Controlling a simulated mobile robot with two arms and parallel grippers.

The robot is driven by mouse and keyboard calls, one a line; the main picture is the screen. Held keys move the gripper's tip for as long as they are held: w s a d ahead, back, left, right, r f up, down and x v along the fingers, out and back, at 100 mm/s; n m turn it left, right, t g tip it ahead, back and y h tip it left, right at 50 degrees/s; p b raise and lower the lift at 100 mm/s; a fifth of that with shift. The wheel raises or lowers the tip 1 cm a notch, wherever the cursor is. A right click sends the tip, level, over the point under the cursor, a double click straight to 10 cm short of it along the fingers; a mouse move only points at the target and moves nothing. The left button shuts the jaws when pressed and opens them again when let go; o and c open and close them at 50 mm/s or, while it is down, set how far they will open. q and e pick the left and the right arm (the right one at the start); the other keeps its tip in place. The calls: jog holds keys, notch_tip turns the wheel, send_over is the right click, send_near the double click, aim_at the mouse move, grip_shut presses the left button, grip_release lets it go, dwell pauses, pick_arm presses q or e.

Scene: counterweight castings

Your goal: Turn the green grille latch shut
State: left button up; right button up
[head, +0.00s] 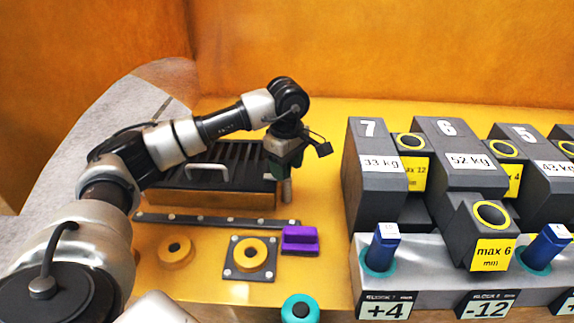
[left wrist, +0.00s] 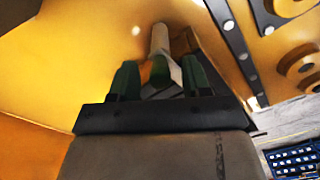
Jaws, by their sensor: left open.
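The dark slatted grille (head: 232,158) with a silver handle (head: 207,170) is set in a yellow frame at the left middle of the head view. My left gripper (head: 284,172) points down at the grille's right end, over a silver post (head: 286,190). In the left wrist view the gripper (left wrist: 162,76) is open, its dark green fingers on either side of a small green piece, seemingly the latch (left wrist: 160,72), by the pale post (left wrist: 159,40). Whether the fingers touch it cannot be told. The gripper hides the latch in the head view. My right gripper is out of view.
A dark riveted strip (head: 215,220) runs in front of the grille. A purple block (head: 300,240), a yellow ring (head: 174,252) and a ring on a square plate (head: 250,257) lie nearer. Heavy grey numbered castings (head: 372,190) stand at the right. An orange wall (head: 400,50) rises behind.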

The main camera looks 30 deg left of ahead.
pick_arm(q)
notch_tip(320, 180, up, 11)
jog(key=b, duration=0.1)
jog(key=shift+f, duration=0.2)
dwell(0.5)
